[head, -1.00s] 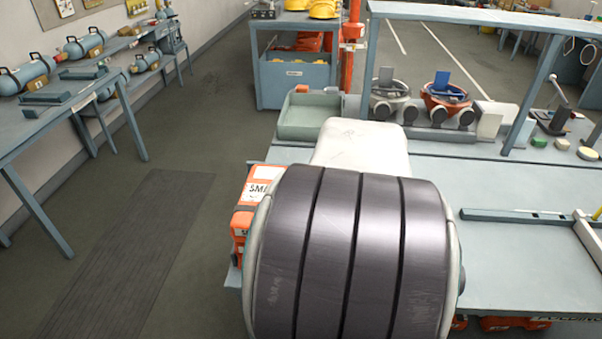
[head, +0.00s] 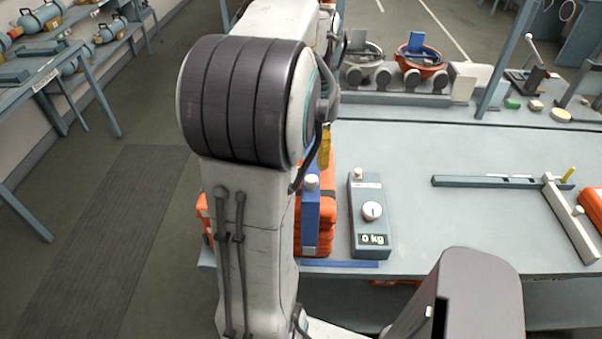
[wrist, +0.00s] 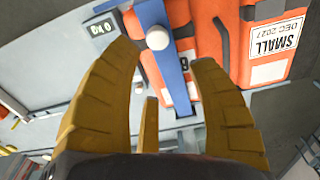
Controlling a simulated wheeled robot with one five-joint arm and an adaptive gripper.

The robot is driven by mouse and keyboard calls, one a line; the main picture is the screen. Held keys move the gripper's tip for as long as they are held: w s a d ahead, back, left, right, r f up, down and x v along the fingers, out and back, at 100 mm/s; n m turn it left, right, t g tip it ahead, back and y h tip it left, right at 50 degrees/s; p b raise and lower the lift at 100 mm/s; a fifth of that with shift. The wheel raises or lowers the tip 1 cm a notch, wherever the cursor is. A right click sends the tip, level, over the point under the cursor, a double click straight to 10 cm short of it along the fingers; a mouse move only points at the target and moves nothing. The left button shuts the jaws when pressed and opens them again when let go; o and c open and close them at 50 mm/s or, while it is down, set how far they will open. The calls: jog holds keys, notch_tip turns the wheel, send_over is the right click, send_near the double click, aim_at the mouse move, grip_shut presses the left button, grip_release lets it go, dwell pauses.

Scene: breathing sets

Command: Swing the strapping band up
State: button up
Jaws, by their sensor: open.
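The blue strapping band (head: 312,222) lies against an orange pack (head: 328,200) near the table's front left edge, with a white round knob (head: 312,182) at its upper end. In the wrist view the band (wrist: 176,82) runs across the orange pack (wrist: 208,60), its white knob (wrist: 157,38) between my fingertips in the picture. My gripper (wrist: 163,52) is open, its yellow fingers on either side of the band and knob. I see no contact; the depth gap is hard to judge. My arm hides part of the pack in the head view.
A grey scale reading 0 kg (head: 370,215) stands just right of the pack. A blue-grey rail (head: 480,181) lies further right. Bowls on a stand (head: 397,85) are at the back. The middle of the table (head: 400,160) is clear.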

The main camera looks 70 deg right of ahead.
aim_at(312, 178)
jog(key=shift+s+a+f, duration=0.1)
jog(key=shift+s+a, duration=0.05)
jog(key=shift+a, duration=0.4)
jog(key=shift+f, duration=3.55)
jog(key=shift+o, duration=0.2)
grip_shut()
